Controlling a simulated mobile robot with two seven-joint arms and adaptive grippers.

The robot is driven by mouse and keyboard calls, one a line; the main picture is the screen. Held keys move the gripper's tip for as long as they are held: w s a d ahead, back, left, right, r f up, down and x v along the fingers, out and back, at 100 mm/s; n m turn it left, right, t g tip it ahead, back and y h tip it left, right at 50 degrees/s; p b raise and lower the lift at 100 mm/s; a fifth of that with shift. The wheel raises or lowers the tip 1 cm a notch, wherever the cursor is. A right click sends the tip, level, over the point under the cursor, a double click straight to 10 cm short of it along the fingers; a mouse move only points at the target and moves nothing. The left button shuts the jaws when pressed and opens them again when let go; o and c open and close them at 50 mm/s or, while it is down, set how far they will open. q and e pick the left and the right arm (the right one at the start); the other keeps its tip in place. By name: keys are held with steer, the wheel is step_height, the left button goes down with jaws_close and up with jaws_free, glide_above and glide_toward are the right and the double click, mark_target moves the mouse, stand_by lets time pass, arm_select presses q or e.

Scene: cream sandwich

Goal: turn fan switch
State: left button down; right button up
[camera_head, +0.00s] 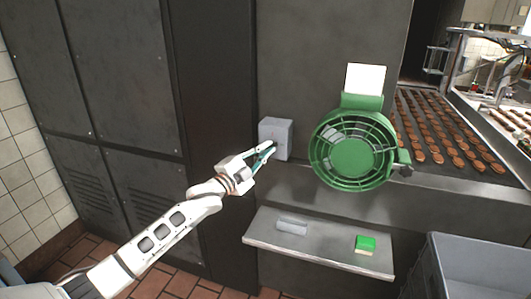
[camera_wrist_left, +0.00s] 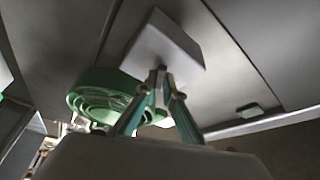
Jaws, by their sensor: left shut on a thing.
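The fan switch is a light grey box (camera_head: 281,131) on the dark metal wall, left of the green fan (camera_head: 352,152). My left gripper (camera_head: 270,147) reaches the front of the box, with its fingertips closed together at the box face. In the left wrist view, the fingertips (camera_wrist_left: 161,76) meet at the grey box (camera_wrist_left: 175,45), shut on a small part there that they mostly hide. The green fan (camera_wrist_left: 100,92) also shows at the left of that view. My right gripper is not in view.
A shelf (camera_head: 262,241) below holds a grey block (camera_head: 292,226) and a green-and-cream sponge-like item (camera_head: 365,244). A grey bin (camera_head: 470,268) stands lower right. A conveyor with several rows of brown biscuits (camera_head: 440,135) runs behind the fan. Dark cabinets fill the left.

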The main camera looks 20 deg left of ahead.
arm_select(q)
steer(key=shift+d+f+n+t+y+p, duration=0.2)
steer(key=shift+n+t+y, duration=0.7)
steer(key=shift+n, duration=1.95)
steer(key=shift+d+f+n+t+y+p, duration=0.1)
steer(key=shift+n+t+y+p, duration=0.25)
steer(key=shift+n+y, duration=1.7)
steer(key=shift+d+f+n+t+y+p, duration=0.1)
steer(key=shift+n+t+y+p, duration=0.4)
steer(key=shift+n, duration=3.1)
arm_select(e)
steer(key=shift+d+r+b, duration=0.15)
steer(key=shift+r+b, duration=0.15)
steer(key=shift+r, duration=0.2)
arm_select(q)
steer(key=shift+r, duration=0.1)
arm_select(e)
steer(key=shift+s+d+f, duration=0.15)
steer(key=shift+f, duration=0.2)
arm_select(q)
steer(key=c, duration=2.2)
jaws_free()
steer(key=shift+o, duration=0.2)
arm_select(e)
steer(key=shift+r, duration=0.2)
